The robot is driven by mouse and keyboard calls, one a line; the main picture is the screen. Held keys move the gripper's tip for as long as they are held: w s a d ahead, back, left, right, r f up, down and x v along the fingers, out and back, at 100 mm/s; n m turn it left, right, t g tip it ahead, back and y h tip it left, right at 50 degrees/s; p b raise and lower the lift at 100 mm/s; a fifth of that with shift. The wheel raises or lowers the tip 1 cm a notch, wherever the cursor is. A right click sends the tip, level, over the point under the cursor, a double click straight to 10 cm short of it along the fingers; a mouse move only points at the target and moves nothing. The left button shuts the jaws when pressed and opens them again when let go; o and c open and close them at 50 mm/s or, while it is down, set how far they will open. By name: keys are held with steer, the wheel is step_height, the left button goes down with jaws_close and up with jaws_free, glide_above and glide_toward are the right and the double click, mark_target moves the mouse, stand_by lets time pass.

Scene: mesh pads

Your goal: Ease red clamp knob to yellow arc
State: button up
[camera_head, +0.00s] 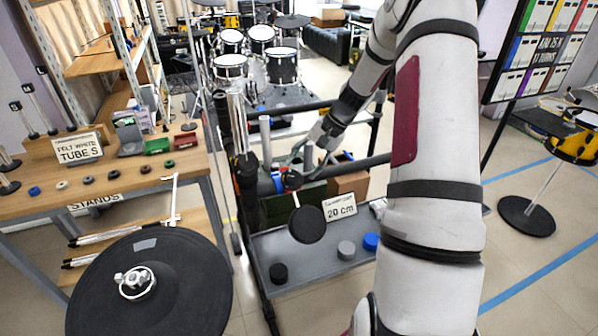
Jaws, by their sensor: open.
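My gripper (312,154) reaches down from my arm to the rack in the middle of the head view. It is open and small in the picture, with its fingers above the clamp area. A small dark red knob (291,180) appears just below and left of the fingers, close to them; I cannot tell whether they touch it. A round black pad (307,224) is below the knob. I cannot make out a yellow arc near the knob. My arm covers the right side of the rack.
A grey tray (318,262) below holds black, grey and blue round pieces. Black rack bars surround the gripper. A wooden bench (110,196) is at left, with a large black mesh pad (190,285) in front. Blue-taped floor is at right.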

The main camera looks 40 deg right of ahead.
steer(key=v, duration=0.8)
steer(key=shift+r, duration=0.2)
steer(key=s+a+r+n+g+h, duration=0.1)
steer(key=s+a+r+n, duration=0.2)
steer(key=a+r, duration=0.45)
steer(key=s+a+r+n+h, duration=0.2)
steer(key=s+a+r, duration=0.2)
steer(key=a, duration=0.6)
steer(key=s+a+r+n+t+h, duration=0.1)
steer(key=s+a+n, duration=0.2)
steer(key=s, duration=0.6)
steer(key=s+a+r+n+t+h, duration=0.1)
steer(key=s+a+n, duration=0.2)
steer(key=s+a, duration=0.4)
steer(key=shift+s+r, duration=0.4)
steer(key=shift+s, duration=0.6)
